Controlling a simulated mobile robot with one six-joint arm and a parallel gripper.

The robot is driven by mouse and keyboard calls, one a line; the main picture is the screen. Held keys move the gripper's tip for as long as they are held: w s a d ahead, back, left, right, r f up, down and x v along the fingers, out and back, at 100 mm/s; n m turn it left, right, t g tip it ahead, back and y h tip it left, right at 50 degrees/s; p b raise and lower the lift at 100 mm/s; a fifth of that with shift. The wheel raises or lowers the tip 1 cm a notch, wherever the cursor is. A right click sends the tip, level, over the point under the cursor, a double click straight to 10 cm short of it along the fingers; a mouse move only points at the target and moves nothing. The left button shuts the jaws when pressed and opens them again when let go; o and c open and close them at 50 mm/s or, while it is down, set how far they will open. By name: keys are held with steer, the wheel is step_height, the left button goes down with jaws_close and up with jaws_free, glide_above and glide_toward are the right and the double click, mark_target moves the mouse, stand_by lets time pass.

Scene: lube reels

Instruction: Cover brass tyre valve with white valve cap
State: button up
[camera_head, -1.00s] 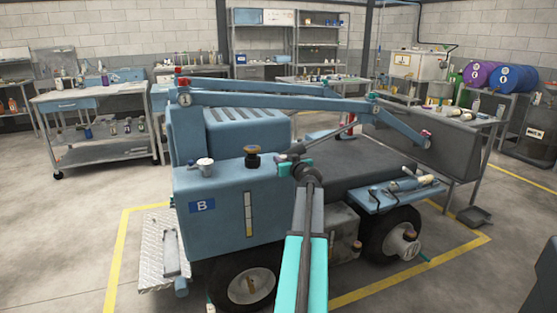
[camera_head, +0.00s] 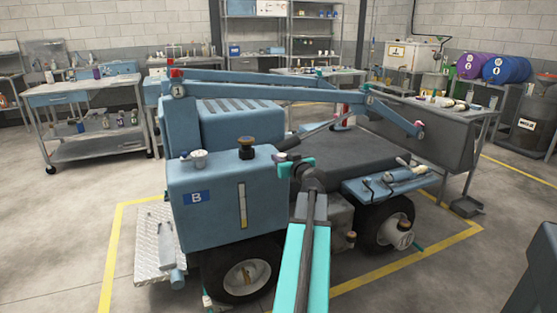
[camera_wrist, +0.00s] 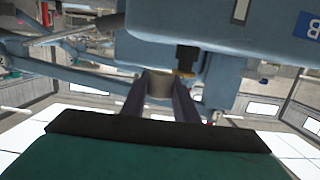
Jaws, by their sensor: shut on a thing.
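My gripper (camera_wrist: 160,104) shows in the wrist view with both dark fingers closed on a grey-beige cylinder (camera_wrist: 159,84), which looks like the white valve cap in shade. The fingers cover its sides. The gripper is apart from that wheel.
The blue service cart (camera_head: 205,220) fills the middle. Its tank carries a black cap (camera_head: 246,144) and a white cup-like fitting (camera_head: 199,158). Blue booms (camera_head: 270,97) reach over its deck. Workbenches (camera_head: 85,94) and drums (camera_head: 507,68) stand behind. Floor is clear at front left.

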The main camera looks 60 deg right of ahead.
stand_by(0.5)
steer(key=shift+w, duration=0.1)
steer(key=shift+w+a+f, duration=0.1)
steer(key=shift+w+a, duration=0.1)
steer(key=shift+a, duration=0.05)
steer(key=w+a+f+n+t+y, duration=0.1)
steer(key=w+a+f+n+y, duration=0.2)
steer(key=w+a, duration=0.55)
steer(key=w+a+f+n+t+y, duration=0.1)
steer(key=w+a+n+y, duration=0.3)
steer(key=a, duration=0.8)
steer(key=w+a+f+n+t+y, duration=0.15)
steer(key=w+a+y, duration=0.25)
steer(key=w+a, duration=0.5)
steer(key=a+f+n+g+y, duration=0.1)
steer(key=a+n+g+y, duration=0.1)
steer(key=a, duration=1.1)
steer(key=a+f+n+g+y, duration=0.1)
steer(key=a+n+y, duration=0.3)
steer(key=a, duration=0.9)
steer(key=s+a+f+n+g+y, duration=0.1)
steer(key=a+n+g+y, duration=0.2)
steer(key=a, duration=1.1)
steer(key=g+y, duration=0.1)
steer(key=y, duration=0.1)
steer(key=shift+f+n+y, duration=0.35)
steer(key=shift+f+y, duration=0.05)
steer(key=shift+d, duration=0.1)
